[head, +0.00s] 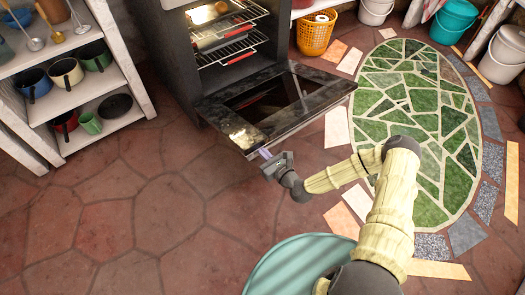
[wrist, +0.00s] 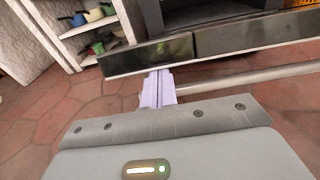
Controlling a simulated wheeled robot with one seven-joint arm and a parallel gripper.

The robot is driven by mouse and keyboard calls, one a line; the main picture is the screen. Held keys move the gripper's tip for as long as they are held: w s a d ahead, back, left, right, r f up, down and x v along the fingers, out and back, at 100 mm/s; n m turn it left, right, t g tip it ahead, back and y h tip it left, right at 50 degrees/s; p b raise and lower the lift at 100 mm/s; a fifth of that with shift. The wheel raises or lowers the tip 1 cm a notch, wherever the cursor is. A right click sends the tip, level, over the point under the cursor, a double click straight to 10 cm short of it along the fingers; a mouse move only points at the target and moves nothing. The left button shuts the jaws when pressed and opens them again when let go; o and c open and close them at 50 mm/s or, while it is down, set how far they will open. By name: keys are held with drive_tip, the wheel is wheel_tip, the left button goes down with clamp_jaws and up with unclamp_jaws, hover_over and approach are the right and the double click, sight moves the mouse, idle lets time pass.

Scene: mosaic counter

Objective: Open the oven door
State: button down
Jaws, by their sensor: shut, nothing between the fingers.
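The oven (head: 178,62) stands at the top of the head view with its racks exposed. Its oven door (head: 318,88) is swung down and lies about level, its dark glass facing up. In the wrist view the door's front edge (wrist: 215,40) crosses the picture, with a grey handle bar (wrist: 245,77) in front of it. My gripper (head: 265,154) is just off the door's front corner. Its pale fingers (wrist: 158,88) are closed together and empty, beside the left end of the bar. I cannot tell whether they touch the bar or door.
A white shelf (head: 140,95) with pots and cups stands at the left. An orange basket (head: 314,36) and buckets (head: 455,20) are at the back right. A green mosaic oval (head: 445,185) is set in the floor. The red stone floor (head: 120,215) at front left is clear.

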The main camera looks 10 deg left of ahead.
drive_tip(key=s+d+f+p, duration=0.1)
drive_tip(key=s+d+f, duration=0.1)
drive_tip(key=s+d, duration=0.5)
drive_tip(key=shift+s+d+p, duration=0.3)
drive_tip(key=shift+s+p, duration=0.1)
drive_tip(key=shift+s, duration=0.2)
idle(0.4)
